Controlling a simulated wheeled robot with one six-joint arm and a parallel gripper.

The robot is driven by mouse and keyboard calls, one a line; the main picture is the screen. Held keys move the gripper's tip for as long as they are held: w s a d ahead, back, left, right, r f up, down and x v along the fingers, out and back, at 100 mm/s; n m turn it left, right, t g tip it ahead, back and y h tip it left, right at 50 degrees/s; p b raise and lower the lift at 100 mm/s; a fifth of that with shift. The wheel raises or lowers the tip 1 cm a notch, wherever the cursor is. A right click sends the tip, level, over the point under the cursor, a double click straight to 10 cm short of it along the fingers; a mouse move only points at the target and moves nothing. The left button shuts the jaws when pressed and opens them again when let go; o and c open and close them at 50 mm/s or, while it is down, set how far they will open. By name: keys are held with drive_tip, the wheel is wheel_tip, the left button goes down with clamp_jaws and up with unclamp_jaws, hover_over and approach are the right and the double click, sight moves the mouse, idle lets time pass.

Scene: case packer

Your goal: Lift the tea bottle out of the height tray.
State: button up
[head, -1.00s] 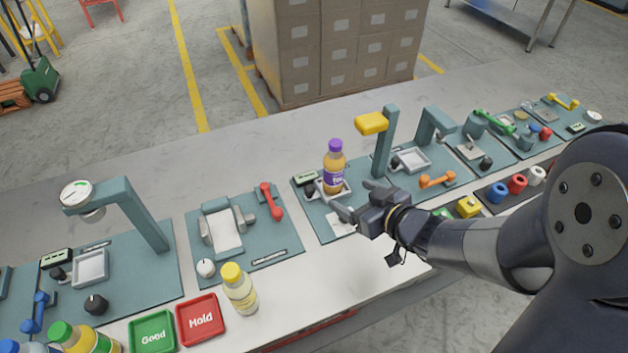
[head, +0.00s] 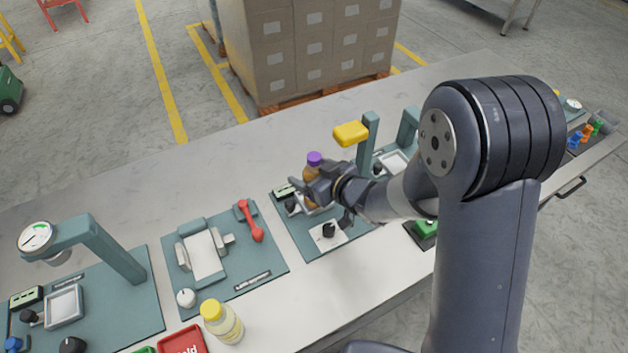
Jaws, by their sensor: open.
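The tea bottle (head: 314,159), with a purple cap and amber drink, stands upright in the small pale tray (head: 307,209) on a teal station mat. My gripper (head: 304,184) is open at the bottle's body, with a finger showing on its left side. The gripper hides most of the bottle and its label, and part of the tray. I cannot tell whether the fingers touch the bottle.
A post with a yellow head (head: 351,133) rises just behind and right of the bottle. A black knob (head: 328,230) is in front. A red-handled fixture (head: 250,220) is to the left. A yellow-capped bottle (head: 222,322) stands near the front edge. The back of the bench is clear.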

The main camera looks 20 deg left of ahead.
drive_tip(key=shift+w+a+f, duration=0.2)
drive_tip(key=shift+a, duration=0.2)
drive_tip(key=shift+c, duration=0.4)
drive_tip(key=c, duration=1.2)
drive_tip(key=shift+o, duration=0.2)
drive_tip(key=shift+r, duration=0.2)
